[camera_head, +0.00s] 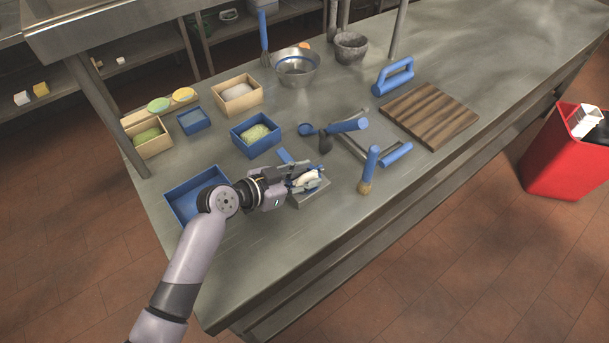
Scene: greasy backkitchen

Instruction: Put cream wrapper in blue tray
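A small cream piece (307,179), which looks like the cream wrapper, is at the fingertips of my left gripper (304,178). A grey block-shaped thing (311,195) lies just below it on the steel counter. The fingers are around or right beside the cream piece; I cannot tell whether they are closed on it. A large, empty-looking blue tray (180,209) sits left of the gripper, partly hidden by my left arm. A smaller blue tray (194,121) is farther back. My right gripper is not in view.
A blue box (240,146) with green contents stands behind the gripper. Wooden boxes (255,104) and a metal bowl (297,70) are at the back. Blue-handled tools (348,126), a brush (369,166) and a wooden board (430,115) lie to the right. The front counter strip is clear.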

